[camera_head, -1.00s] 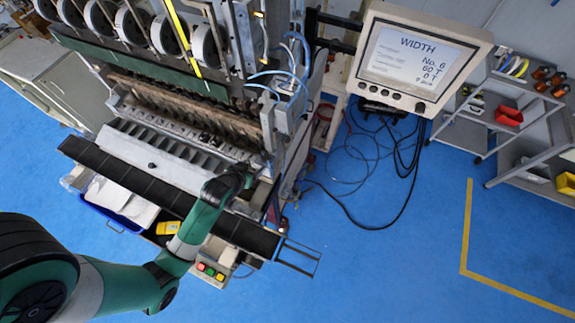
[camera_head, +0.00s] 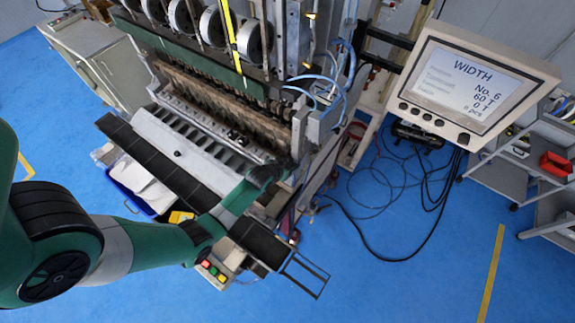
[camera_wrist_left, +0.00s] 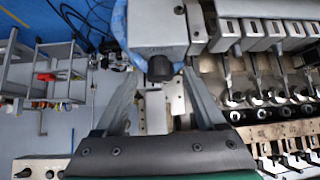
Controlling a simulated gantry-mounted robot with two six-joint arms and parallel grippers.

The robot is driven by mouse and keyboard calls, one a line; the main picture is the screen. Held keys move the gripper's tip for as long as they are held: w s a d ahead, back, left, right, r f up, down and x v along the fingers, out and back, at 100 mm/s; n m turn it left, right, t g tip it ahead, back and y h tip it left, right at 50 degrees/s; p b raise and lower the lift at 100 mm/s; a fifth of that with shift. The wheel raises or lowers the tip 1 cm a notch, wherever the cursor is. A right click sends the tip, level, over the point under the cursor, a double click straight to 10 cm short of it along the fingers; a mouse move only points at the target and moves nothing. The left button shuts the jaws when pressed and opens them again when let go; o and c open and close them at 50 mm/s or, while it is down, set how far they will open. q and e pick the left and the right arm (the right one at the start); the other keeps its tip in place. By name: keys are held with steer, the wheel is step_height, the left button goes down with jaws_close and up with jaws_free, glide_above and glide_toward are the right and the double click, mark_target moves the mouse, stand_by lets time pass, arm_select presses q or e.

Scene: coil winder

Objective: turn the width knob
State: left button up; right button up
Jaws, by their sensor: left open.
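A dark round knob (camera_wrist_left: 160,68) sits on the end of a grey metal housing (camera_wrist_left: 157,28) in the left wrist view; I take it to be the width knob. My left gripper (camera_wrist_left: 160,77) is open, with one finger on each side of the knob and visible gaps to it. In the head view my left gripper (camera_head: 268,172) is at the right end of the winder's front, below a grey housing (camera_head: 315,130). The knob cannot be made out there. The monitor (camera_head: 470,82) reads WIDTH, No. 6, 60 T, 0 T. My right gripper is not in view.
The coil winder (camera_head: 215,115) fills the middle, with blue hoses (camera_head: 345,70) near the housing. A dark rail (camera_head: 155,160) runs along its front. A button box (camera_head: 214,272) sits below my arm.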

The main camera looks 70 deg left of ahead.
arm_select(q)
jaws_close()
